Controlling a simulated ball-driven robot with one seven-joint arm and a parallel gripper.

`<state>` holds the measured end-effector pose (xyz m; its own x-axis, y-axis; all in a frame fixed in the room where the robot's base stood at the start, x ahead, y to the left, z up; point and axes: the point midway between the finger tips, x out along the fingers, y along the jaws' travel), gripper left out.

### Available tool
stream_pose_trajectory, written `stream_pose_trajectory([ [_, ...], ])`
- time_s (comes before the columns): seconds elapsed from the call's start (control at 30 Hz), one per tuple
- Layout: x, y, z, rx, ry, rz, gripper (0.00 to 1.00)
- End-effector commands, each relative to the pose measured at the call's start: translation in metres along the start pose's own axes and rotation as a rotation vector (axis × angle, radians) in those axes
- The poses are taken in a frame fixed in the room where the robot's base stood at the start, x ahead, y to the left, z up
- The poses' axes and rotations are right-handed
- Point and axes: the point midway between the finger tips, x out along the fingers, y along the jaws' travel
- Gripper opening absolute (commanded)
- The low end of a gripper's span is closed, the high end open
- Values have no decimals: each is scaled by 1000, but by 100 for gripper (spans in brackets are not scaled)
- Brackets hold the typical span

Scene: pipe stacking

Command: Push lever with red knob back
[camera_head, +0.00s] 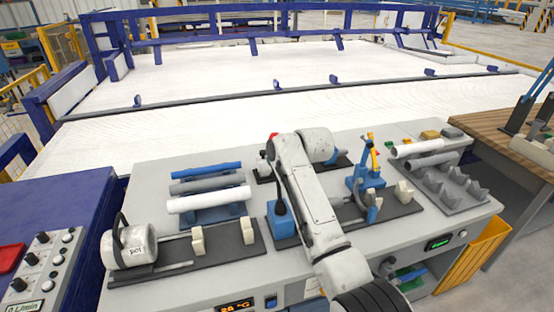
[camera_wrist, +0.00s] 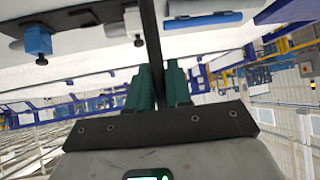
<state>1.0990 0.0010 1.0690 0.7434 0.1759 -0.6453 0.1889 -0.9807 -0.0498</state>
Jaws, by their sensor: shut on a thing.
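My gripper (camera_wrist: 153,82), with its dark green fingers, is shut on a thin black lever (camera_wrist: 149,35) that runs up between the fingertips in the wrist view. The lever's top end is out of the wrist view. In the head view a small red knob (camera_head: 272,137) shows just left of my arm's bend, above a dark base plate (camera_head: 264,174). I cannot tell the lever's exact tilt.
A rack with blue, grey and white pipes (camera_head: 208,203) stands left of my arm. A blue block with a black handle (camera_head: 282,222) is close by. A blue fixture (camera_head: 366,178) and grey pipe holders (camera_head: 450,188) are at right. A white conveyor (camera_head: 200,118) lies behind the bench.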

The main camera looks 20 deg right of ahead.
Motion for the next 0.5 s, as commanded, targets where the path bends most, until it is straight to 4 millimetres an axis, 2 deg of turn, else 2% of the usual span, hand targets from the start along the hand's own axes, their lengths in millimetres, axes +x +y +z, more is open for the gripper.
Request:
stream_pose_trajectory([
  [0.03, 0, 0, -2, 1, 8, 1, 20],
  [0.23, 0, 0, -2, 0, 6, 0, 39],
  [0.5, -1, 0, -1, 0, 4, 0, 40],
])
